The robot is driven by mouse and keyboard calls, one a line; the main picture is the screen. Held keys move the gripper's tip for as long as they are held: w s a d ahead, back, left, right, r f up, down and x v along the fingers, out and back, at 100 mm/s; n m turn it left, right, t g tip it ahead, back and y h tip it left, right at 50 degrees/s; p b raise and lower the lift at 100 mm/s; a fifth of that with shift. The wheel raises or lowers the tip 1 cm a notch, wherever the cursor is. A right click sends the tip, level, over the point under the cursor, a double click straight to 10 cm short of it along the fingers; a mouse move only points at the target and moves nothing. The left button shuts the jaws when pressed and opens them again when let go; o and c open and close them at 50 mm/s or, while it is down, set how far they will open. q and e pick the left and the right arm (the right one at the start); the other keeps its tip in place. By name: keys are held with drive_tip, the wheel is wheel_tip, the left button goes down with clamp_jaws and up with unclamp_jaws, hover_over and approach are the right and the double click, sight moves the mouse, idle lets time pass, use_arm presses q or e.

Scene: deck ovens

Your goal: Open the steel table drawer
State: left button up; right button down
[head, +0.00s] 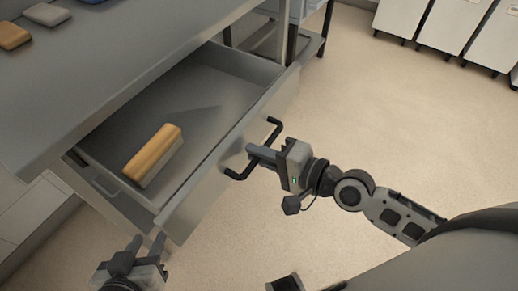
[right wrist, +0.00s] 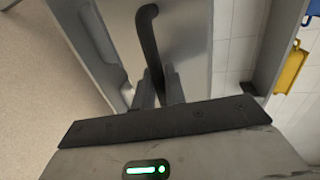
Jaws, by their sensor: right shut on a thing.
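The steel table drawer (head: 215,95) stands pulled well out from under the steel table (head: 95,75) in the head view. A wooden-topped block (head: 152,155) with a pale lower part lies inside it. My right gripper (head: 262,155) is shut on the black drawer handle (head: 236,174) at the drawer's front. In the right wrist view the handle (right wrist: 148,40) runs down between the fingers (right wrist: 157,90). My left gripper (head: 146,246) is at the bottom left, below the drawer's near corner and apart from the handle. Its two fingers are spread with nothing seen between them.
Small brown and grey items (head: 46,14) lie on the table top at the upper left. White cabinets (head: 445,25) on dark feet stand at the upper right. Open beige floor (head: 400,110) lies to the right of the drawer. Blue and yellow things (right wrist: 290,68) hang at the wrist view's right.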

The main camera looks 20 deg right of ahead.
drive_tip(key=c, duration=1.8)
unclamp_jaws()
use_arm(q)
drive_tip(key=shift+w+r, duration=0.1)
use_arm(e)
drive_tip(key=shift+s+d, duration=0.1)
